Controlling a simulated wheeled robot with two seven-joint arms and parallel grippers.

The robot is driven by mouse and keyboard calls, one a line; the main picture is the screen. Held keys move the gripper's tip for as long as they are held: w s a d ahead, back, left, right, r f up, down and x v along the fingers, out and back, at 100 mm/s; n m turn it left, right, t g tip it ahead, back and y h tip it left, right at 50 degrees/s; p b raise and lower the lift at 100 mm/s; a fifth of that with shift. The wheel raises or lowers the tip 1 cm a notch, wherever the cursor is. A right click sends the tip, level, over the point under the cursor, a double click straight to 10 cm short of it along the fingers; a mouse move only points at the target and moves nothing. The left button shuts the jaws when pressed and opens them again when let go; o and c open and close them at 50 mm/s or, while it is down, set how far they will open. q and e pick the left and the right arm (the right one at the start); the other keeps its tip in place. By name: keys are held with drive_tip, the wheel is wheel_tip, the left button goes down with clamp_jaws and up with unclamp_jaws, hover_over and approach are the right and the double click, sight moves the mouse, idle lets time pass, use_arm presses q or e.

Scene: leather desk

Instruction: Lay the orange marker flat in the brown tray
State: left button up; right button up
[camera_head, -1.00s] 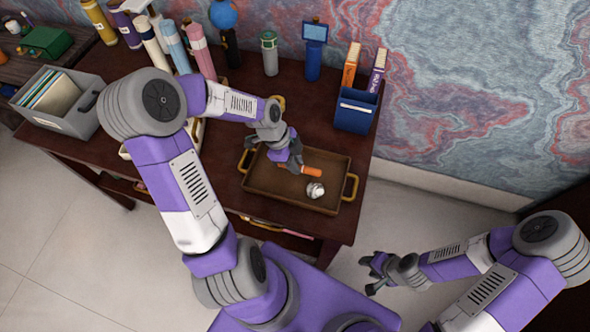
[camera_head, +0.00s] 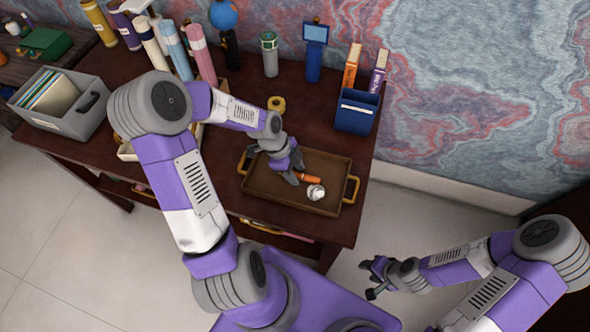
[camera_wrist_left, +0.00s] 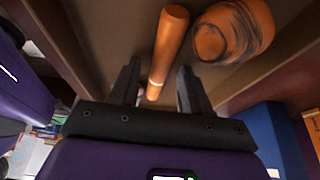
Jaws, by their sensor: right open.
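The orange marker (camera_head: 311,179) lies in the brown tray (camera_head: 262,189), on its floor as far as I can see. In the left wrist view the marker (camera_wrist_left: 168,42) runs between my left gripper's two fingers, with a gap on each side. My left gripper (camera_head: 297,176) is open, low inside the tray; its fingers (camera_wrist_left: 160,85) show in the left wrist view. In the head view the gripper hides the marker's left end. My right gripper (camera_head: 369,278) is open and empty, beyond the desk's front edge.
A shiny round object (camera_head: 316,192) sits in the tray close beside the marker; it looks orange-tinted in the left wrist view (camera_wrist_left: 232,30). A blue holder (camera_head: 356,112) stands behind the tray. A yellow tape roll (camera_head: 276,103) lies behind my left wrist.

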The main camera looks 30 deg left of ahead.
use_arm(q)
drive_tip(key=p+v, duration=0.4)
drive_tip(key=v, duration=0.8)
drive_tip(key=shift+r, duration=0.15)
